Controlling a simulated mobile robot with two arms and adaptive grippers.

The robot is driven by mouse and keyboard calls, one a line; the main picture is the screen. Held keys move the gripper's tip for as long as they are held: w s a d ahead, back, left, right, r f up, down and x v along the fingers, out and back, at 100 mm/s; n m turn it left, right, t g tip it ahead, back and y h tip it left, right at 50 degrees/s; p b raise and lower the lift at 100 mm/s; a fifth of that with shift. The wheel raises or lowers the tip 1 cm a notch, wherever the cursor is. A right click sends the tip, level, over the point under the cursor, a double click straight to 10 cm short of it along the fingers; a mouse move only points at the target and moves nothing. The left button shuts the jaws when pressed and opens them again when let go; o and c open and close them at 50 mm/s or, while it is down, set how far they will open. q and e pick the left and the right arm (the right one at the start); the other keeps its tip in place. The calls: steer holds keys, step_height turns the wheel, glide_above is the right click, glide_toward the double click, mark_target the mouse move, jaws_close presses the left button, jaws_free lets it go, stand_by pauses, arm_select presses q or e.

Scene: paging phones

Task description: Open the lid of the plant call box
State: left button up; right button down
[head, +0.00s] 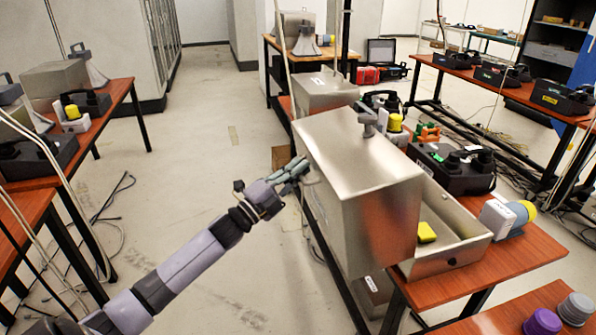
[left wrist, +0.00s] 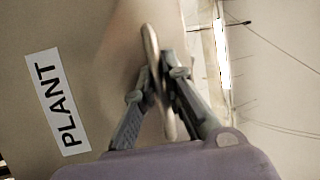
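The plant call box is a brushed-metal box on the orange-brown table. Its lid (head: 360,160) stands raised and tilted, and the open lower tray (head: 468,240) shows to the right with a yellow block (head: 426,232) inside. My left gripper (head: 298,168) is at the lid's left side. In the left wrist view, the fingers (left wrist: 158,75) sit on both sides of a thin metal handle (left wrist: 150,40) and look closed on it. A white PLANT label (left wrist: 57,100) is on the metal face to the left. My right gripper is not in view.
A purple cap (head: 542,322) and grey cap lie on the table at front right. Open floor lies left of the table.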

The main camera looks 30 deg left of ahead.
mark_target(313, 150)
arm_select(q)
jaws_close()
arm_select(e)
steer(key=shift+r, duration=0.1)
